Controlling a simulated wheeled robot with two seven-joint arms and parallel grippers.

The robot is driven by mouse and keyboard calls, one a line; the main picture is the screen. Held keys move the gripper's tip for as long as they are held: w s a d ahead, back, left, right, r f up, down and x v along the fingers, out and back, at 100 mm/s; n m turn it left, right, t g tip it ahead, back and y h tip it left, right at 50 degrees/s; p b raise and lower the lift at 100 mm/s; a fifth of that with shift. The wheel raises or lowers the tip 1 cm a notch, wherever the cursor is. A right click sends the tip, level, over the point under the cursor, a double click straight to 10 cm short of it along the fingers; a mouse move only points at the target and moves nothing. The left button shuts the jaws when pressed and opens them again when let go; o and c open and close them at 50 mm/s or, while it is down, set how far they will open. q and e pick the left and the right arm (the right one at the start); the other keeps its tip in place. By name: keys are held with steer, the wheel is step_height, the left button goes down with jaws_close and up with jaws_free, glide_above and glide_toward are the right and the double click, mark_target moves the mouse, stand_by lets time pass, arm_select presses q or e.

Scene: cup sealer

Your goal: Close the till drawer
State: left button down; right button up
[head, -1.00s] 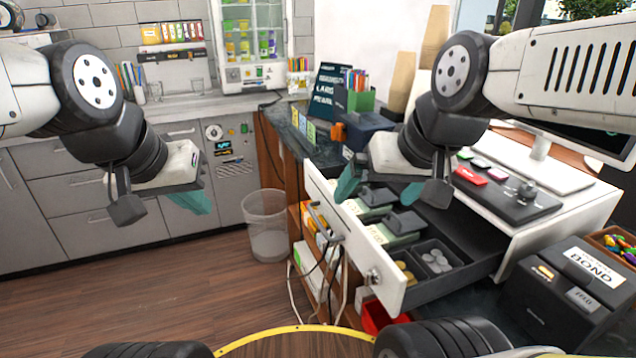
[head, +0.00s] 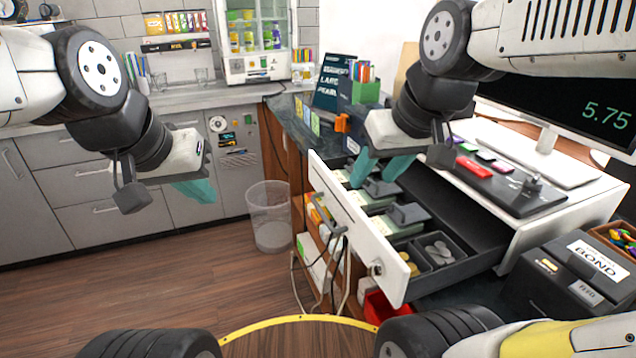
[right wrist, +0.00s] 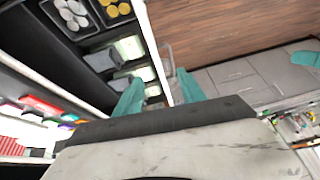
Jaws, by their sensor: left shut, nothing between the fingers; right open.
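The till drawer is pulled open, with its white front panel (head: 338,212) standing well out from the white till counter (head: 590,200). A grey handle and a round lock sit on the front panel. Inside are notes under dark clips and coin cups (head: 432,250). My right gripper (head: 377,171) is open and empty above the drawer's far part. In the right wrist view, the white front panel (right wrist: 153,42) runs between its teal fingers; I cannot tell whether they touch it. My left gripper (head: 198,190) is shut and empty, out over the floor at left.
A black box (head: 570,285) stands right of the drawer. A clear bin (head: 270,218) stands on the floor, left of the shelves. The floor before the drawer is clear.

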steer(key=w+a+n, duration=0.1)
steer(key=w+n, duration=0.1)
steer(key=w+a+n+g, duration=0.1)
steer(key=w+n, duration=0.1)
steer(key=w+a+n+g+h, duration=0.1)
steer(key=w+n, duration=0.1)
steer(key=w, duration=0.1)
steer(key=shift+a+r, duration=0.1)
steer(key=shift+r, duration=0.15)
jaws_close()
steer(key=w+a+f+n+g+h, duration=0.1)
steer(key=w+a+f+n+h, duration=0.2)
steer(key=w+a+n, duration=0.35)
steer(key=w+a+f+n+g+h, duration=0.1)
steer(key=w+a+f+n+h, duration=0.15)
steer(key=w+a+n, duration=0.4)
steer(key=d+r+x, duration=0.1)
steer(key=d+x, duration=0.1)
steer(key=x, duration=0.9)
steer(key=shift+w+d+m, duration=0.3)
steer(key=shift+d, duration=0.05)
